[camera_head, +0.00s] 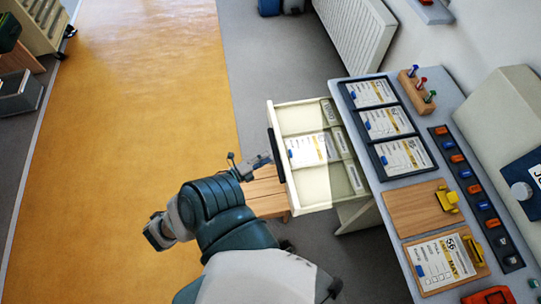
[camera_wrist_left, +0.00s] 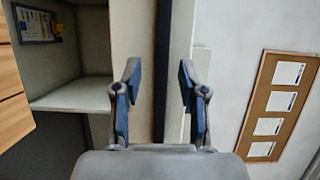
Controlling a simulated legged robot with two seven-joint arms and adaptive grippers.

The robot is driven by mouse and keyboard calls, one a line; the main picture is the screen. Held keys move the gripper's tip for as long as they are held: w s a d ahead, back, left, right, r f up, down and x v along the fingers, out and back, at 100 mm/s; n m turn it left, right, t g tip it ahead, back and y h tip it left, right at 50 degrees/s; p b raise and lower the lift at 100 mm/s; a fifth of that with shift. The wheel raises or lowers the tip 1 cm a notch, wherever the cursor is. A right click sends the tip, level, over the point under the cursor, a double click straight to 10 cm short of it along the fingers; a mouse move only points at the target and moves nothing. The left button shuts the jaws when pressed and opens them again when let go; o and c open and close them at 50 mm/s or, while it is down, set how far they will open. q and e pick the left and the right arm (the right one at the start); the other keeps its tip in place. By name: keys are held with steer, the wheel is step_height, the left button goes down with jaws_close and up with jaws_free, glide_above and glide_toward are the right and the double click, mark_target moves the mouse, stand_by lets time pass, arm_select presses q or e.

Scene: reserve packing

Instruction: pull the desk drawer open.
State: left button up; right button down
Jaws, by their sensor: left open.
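The cream desk drawer (camera_head: 317,188) stands pulled out from the left side of the desk. It has a dark handle (camera_head: 276,156) on its front. A printed card (camera_head: 306,150) and several small labelled compartments lie inside it. My left gripper (camera_head: 266,161) is at the drawer front, close beside the handle. In the left wrist view the fingers of my left gripper (camera_wrist_left: 160,75) are apart, with a dark vertical strip (camera_wrist_left: 162,50) showing between them. I cannot tell whether the fingers touch the handle. My right gripper is out of view.
The grey desktop (camera_head: 390,210) holds framed cards, a wooden block with coloured pegs (camera_head: 417,86), a clipboard (camera_head: 447,262) and a dark strip of switches. A wooden stool (camera_head: 266,198) stands below the drawer front. Open yellow floor (camera_head: 150,90) lies to the left.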

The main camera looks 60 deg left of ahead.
arm_select(q)
steer(key=s, duration=0.9)
steer(key=shift+d, duration=0.4)
steer(key=shift+a, duration=0.2)
